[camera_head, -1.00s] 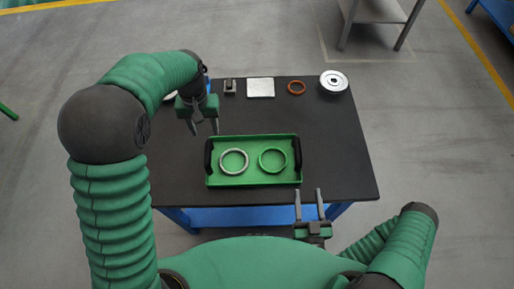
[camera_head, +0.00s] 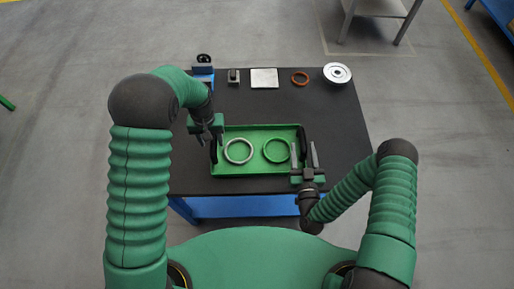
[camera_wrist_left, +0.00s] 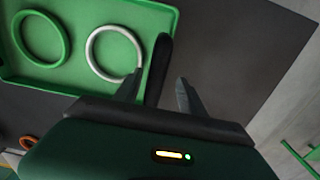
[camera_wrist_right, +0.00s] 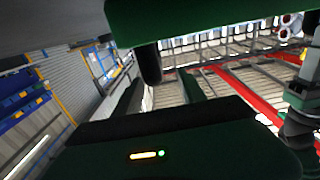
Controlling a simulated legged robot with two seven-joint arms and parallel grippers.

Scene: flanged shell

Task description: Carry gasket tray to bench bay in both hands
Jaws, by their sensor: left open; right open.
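The green gasket tray (camera_head: 255,170) lies on the dark top of a blue-framed table. It holds a pale ring (camera_head: 238,151) at left and a green ring (camera_head: 277,150) at right, and has a black handle at each end. My left gripper (camera_head: 209,137) is open at the left handle (camera_head: 213,153); in the left wrist view that handle (camera_wrist_left: 160,60) stands between the spread fingers. My right gripper (camera_head: 304,155) is open at the tray's right end; in the right wrist view the dark handle (camera_wrist_right: 151,66) shows between its fingers. I cannot tell whether either touches.
Along the table's (camera_head: 335,125) far edge are a small grey block (camera_head: 234,76), a white plate (camera_head: 264,78), an orange ring (camera_head: 300,78) and a silver flanged disc (camera_head: 338,73). A grey bench (camera_head: 380,8) stands beyond, with a blue one (camera_head: 497,15) at far right. Open floor lies between.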

